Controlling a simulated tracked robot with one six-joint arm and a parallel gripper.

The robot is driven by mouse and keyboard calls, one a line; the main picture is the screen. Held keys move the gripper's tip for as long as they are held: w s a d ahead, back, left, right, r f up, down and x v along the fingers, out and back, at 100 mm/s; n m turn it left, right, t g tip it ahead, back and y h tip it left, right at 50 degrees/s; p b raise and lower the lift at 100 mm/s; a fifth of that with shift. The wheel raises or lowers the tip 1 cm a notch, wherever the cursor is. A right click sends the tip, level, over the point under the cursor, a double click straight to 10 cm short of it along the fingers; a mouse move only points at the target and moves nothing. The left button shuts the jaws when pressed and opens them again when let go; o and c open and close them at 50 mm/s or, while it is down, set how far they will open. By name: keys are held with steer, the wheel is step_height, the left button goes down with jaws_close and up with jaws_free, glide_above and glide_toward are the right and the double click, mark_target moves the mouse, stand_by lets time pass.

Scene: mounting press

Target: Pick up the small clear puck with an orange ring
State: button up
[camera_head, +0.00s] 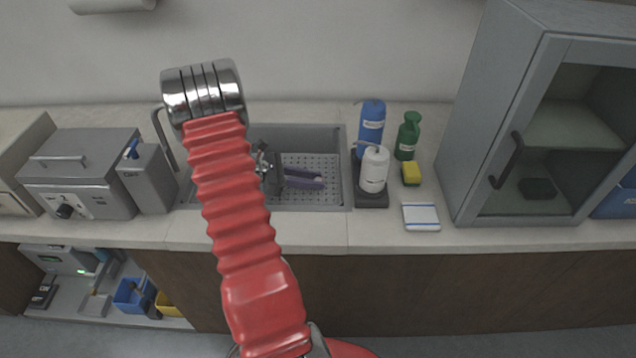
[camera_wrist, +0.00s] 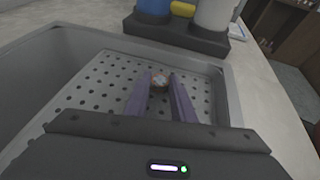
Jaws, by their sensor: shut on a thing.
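The puck (camera_wrist: 160,83) is small and round in the wrist view, with a pale top and a brownish-orange edge. It sits between the tips of the two purple fingers of my gripper (camera_wrist: 159,79), which is shut on it. Behind the puck is the perforated tray floor of the sink (camera_wrist: 95,80); I cannot tell whether the puck touches it. In the head view my gripper (camera_head: 318,180) reaches over the sink (camera_head: 328,137) from the left, and the puck is too small to make out there.
Blue (camera_head: 371,122), white (camera_head: 374,168) and green (camera_head: 406,138) bottles stand right of the sink, with a yellow sponge (camera_head: 411,173) and a white pad (camera_head: 421,216). A grey press (camera_head: 82,172) is on the left. A glass-door cabinet (camera_head: 540,130) is on the right.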

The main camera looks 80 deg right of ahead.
jaws_close()
steer(key=shift+r, duration=0.15)
step_height(320, 180, up, 10)
stand_by(0.4)
stand_by(0.4)
